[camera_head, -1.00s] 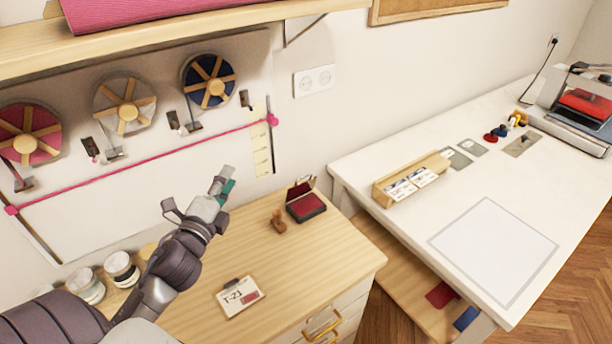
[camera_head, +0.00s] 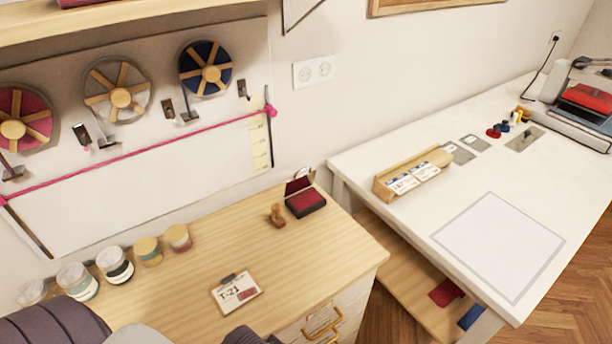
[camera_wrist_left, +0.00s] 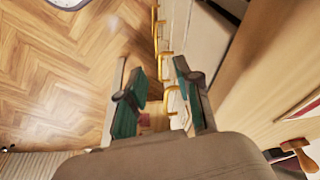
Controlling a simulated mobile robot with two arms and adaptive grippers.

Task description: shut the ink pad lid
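The ink pad (camera_head: 306,203) sits near the back right of the wooden desk, a dark red pad in a dark case. Its lid (camera_head: 299,184) stands raised along the back edge, so the pad is uncovered. My left gripper (camera_wrist_left: 158,85) shows in the left wrist view with its two green-padded fingers apart and nothing between them. It points down past drawer handles toward the floor. In the head view only parts of my left arm show at the bottom left, away from the ink pad. My right gripper is not in view.
A wooden stamp (camera_head: 276,215) stands just left of the ink pad; it also shows in the left wrist view (camera_wrist_left: 296,144). A T-21 card (camera_head: 237,293) lies near the desk's front. Several jars (camera_head: 115,264) line the back left. A white table (camera_head: 400,235) stands at right.

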